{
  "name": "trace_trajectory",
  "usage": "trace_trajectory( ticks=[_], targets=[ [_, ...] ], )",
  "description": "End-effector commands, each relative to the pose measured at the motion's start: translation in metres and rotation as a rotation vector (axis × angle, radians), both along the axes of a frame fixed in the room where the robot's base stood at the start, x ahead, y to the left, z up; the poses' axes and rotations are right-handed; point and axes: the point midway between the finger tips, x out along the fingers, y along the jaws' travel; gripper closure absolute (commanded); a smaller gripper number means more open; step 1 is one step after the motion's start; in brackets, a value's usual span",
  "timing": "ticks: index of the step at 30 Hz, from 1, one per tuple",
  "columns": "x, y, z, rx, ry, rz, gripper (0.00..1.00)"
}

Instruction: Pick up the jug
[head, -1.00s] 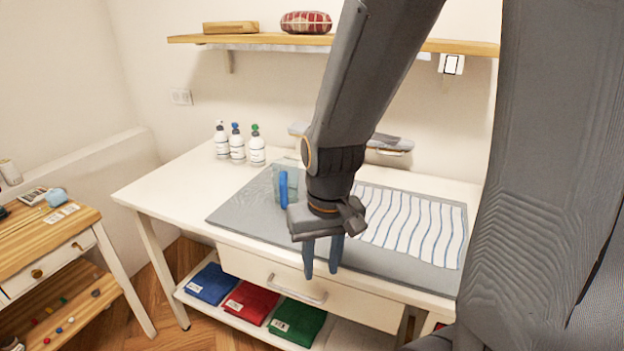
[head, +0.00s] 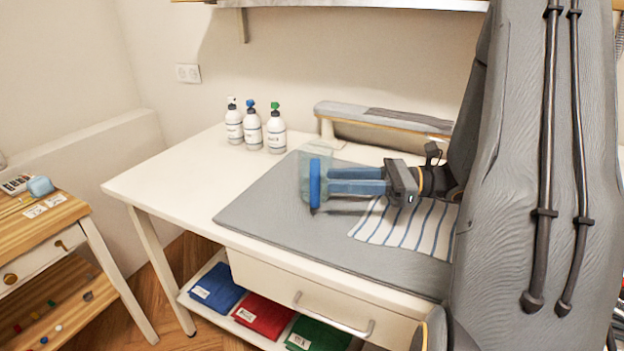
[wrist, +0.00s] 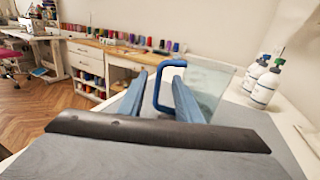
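The jug (head: 318,152) is clear with a blue handle (head: 314,184). It stands upright on the grey mat (head: 262,218) on the white table. My gripper (head: 332,180) reaches in level from the right, its fingers pointing at the handle. In the wrist view the jug (wrist: 212,84) shows behind and right of its handle (wrist: 158,84). There my gripper (wrist: 156,88) is open, with one finger on each side of the handle. I cannot tell whether either finger touches it. In the head view the fingers hide part of the jug.
Several things are near: three pump bottles (head: 252,130) stand behind the jug on the left, and a striped cloth (head: 405,228) lies on the mat under my arm. A grey padded board (head: 375,117) stands at the back. The table's front left is clear.

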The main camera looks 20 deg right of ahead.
Motion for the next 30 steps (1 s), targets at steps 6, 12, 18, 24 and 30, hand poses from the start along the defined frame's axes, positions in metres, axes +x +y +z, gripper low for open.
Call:
trace_trajectory(
  ticks=[6, 12, 18, 24, 30],
  targets=[
    [0.010, 0.029, 0.001, -0.002, 0.001, 0.000, 0.69],
    [0.015, 0.041, 0.000, -0.003, 0.001, 0.001, 0.69],
    [0.025, 0.071, 0.001, -0.004, 0.001, 0.006, 0.69],
    [0.034, 0.092, 0.001, -0.003, 0.001, 0.004, 0.69],
    [0.035, 0.095, 0.000, -0.004, 0.000, 0.003, 0.69]
  ],
)
